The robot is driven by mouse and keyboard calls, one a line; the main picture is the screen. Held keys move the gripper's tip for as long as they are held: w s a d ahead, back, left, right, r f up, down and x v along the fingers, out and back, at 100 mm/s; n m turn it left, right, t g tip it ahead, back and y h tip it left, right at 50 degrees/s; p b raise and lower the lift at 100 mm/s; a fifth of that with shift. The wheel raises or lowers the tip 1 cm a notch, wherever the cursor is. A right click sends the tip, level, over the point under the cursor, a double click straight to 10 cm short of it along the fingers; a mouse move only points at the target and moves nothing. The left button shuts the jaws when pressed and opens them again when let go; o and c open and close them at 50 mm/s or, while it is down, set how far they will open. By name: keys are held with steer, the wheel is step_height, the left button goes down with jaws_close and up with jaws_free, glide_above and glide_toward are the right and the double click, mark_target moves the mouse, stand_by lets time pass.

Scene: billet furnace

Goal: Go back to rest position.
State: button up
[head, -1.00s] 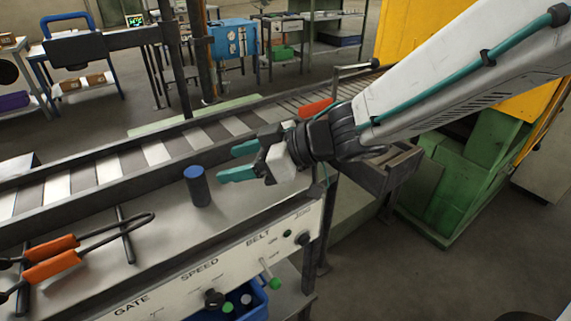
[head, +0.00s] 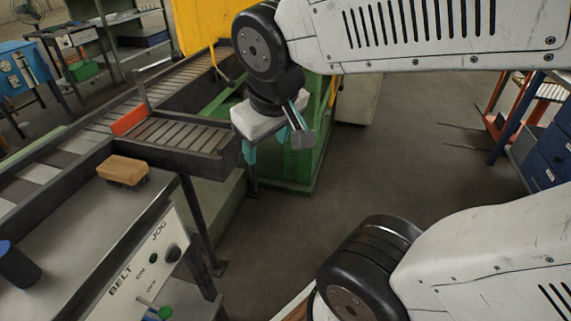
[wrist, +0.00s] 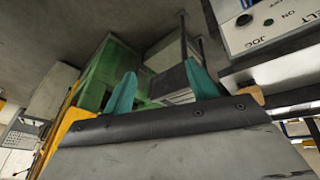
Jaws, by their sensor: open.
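My gripper (head: 278,148) hangs from my folded arm in the upper middle of the head view, fingers pointing down. Its two teal fingers are apart with nothing between them. In the wrist view my gripper (wrist: 165,92) also shows its teal fingers spread and empty. It is clear of the conveyor bench, to the right of the short roller chute (head: 180,133). Part of my forearm crosses the upper right of the head view.
A dark cylinder with a blue top (head: 17,265) stands on the bench at left. A tan block (head: 122,171) lies by the chute. The green machine base (head: 300,165) is behind my gripper. A blue drawer cabinet (head: 550,150) stands at right. Open floor (head: 400,160) lies between.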

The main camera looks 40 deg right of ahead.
steer(key=s+a+g+y, duration=0.1)
steer(key=s+g, duration=0.1)
steer(key=s, duration=0.5)
steer(key=shift+s+a+g+y, duration=0.15)
steer(key=shift+a+g+y, duration=0.2)
steer(key=shift+g+y, duration=0.05)
steer(key=shift+f, duration=0.1)
stand_by(0.4)
